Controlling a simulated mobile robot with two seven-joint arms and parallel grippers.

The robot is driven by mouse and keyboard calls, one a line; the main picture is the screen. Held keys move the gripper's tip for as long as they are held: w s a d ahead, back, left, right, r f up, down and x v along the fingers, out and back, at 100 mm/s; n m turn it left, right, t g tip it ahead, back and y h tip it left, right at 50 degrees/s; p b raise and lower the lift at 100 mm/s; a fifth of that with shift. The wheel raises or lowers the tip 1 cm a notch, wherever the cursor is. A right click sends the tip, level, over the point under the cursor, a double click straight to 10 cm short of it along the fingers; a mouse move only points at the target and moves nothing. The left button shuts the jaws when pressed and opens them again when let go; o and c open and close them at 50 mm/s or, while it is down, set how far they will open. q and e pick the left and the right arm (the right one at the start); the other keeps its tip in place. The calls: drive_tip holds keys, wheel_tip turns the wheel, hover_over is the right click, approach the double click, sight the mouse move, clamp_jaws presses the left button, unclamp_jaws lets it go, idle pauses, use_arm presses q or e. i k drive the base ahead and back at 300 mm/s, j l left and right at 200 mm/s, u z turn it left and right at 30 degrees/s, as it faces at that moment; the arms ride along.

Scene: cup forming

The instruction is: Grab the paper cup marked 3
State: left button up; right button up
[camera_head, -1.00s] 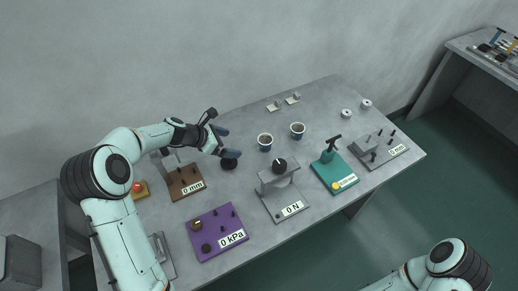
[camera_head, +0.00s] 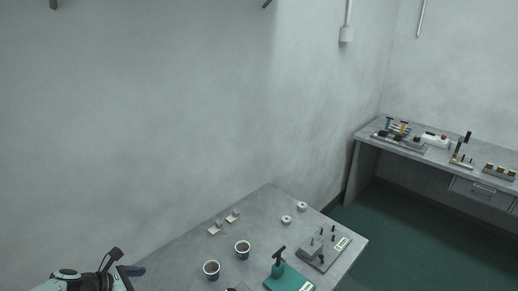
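Two paper cups with dark rims and dark insides stand upright on the grey table (camera_head: 180,251). One cup (camera_head: 211,271) is nearer and left; the other cup (camera_head: 242,250) is a little farther back and right. No number can be read on either, so I cannot tell which is marked 3. My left gripper (camera_head: 138,281) is at the bottom left, left of both cups and apart from them. One bluish finger shows clear of anything beside it; the other is cut off by the lower edge. My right gripper is out of view.
Behind the cups lie two small pale holders (camera_head: 215,228) and two white rings (camera_head: 286,219). A teal fixture (camera_head: 287,279) and a grey pegged fixture (camera_head: 319,250) stand to the right. A second bench (camera_head: 365,137) with several tools is at the far right.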

sight(212, 268)
drive_tip(key=k+l, duration=0.75)
drive_tip(key=l, duration=0.25)
drive_tip(key=k+l, duration=0.4)
drive_tip(key=l, duration=0.1)
